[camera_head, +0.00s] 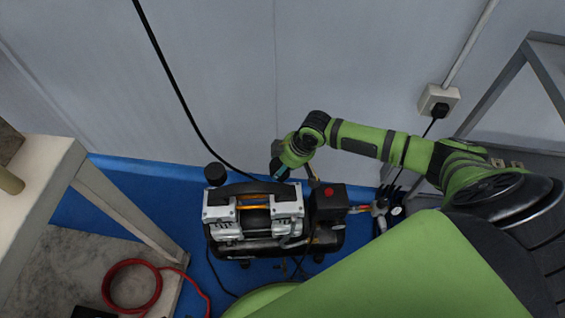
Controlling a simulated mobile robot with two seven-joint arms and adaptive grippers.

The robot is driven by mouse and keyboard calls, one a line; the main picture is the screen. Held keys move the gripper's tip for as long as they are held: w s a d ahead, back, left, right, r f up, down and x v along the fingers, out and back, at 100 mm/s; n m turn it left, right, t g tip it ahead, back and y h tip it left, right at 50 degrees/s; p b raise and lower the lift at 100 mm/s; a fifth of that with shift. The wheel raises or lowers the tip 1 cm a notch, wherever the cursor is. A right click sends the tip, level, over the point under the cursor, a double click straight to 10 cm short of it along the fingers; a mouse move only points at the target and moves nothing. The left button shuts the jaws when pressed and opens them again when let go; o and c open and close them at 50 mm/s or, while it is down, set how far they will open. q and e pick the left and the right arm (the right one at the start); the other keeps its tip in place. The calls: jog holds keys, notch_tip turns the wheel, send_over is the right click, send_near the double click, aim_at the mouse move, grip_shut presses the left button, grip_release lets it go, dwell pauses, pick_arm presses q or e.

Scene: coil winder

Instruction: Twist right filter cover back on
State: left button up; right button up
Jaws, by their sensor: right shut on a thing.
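The air compressor (255,215) stands on the blue floor by the wall, with silver heads and a black tank. A round black filter cover (215,173) sits upright at its left end. My right gripper (282,173) is at the back right of the compressor heads, pointing down, and is shut on a dark thing there, apparently the right filter cover. The gripper and wrist hide most of it, so I cannot tell whether it touches its seat or how it is tilted. My left gripper is not in view.
A black box with a red button (328,192) is right of the heads. A black cable (178,78) hangs from above behind the compressor. A grey-white table (40,185) stands left, with a coiled red hose (132,287) below. A metal frame (540,75) stands right.

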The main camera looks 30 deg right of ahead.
jog(key=shift+p, duration=0.6)
dwell(0.4)
jog(key=shift+f, duration=0.25)
dwell(0.4)
jog(key=shift+o, duration=1)
jog(key=c, duration=0.5)
